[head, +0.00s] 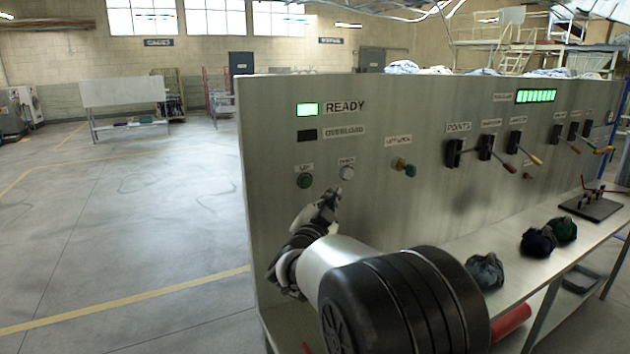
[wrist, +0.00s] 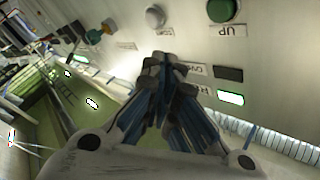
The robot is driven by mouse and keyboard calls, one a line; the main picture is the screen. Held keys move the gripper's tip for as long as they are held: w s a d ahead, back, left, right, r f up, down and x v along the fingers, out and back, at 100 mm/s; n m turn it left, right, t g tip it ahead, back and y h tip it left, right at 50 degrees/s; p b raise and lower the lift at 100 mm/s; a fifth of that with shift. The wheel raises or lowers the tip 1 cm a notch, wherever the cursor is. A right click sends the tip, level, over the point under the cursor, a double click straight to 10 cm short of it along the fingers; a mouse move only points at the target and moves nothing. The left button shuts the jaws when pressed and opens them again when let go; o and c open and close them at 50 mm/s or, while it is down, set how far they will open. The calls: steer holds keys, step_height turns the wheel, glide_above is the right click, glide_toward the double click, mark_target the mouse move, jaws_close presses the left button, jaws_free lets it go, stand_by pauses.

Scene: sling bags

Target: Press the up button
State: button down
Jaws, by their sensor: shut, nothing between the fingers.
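The green up button (head: 305,181) is on the left part of the grey control panel (head: 262,240), under a small label. In the wrist view the up button (wrist: 221,10) is at the top edge, beside its UP label (wrist: 226,30). A white button (head: 347,172) sits just right of it; it also shows in the wrist view (wrist: 155,16). My gripper (head: 333,197) is shut and empty, below the two buttons in the head view. In the wrist view the closed fingertips (wrist: 163,58) appear apart from both buttons.
A lit READY lamp (head: 307,109) and dark OVERLOAD lamp (head: 306,135) are above the buttons. Dark bags (head: 538,242) lie on the shelf (head: 520,271). Open floor is left.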

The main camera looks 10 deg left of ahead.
mark_target(306, 182)
steer(key=shift+s, duration=0.15)
steer(key=shift+a, duration=0.1)
steer(key=w+a+p, duration=0.4)
steer(key=w+p, duration=0.1)
steer(key=w, duration=0.2)
steer(key=shift+w+a, duration=0.2)
steer(key=shift+a, duration=0.2)
steer(key=shift+p, duration=0.3)
stand_by(1.0)
steer(key=shift+w+a, duration=0.25)
steer(key=shift+w, duration=0.1)
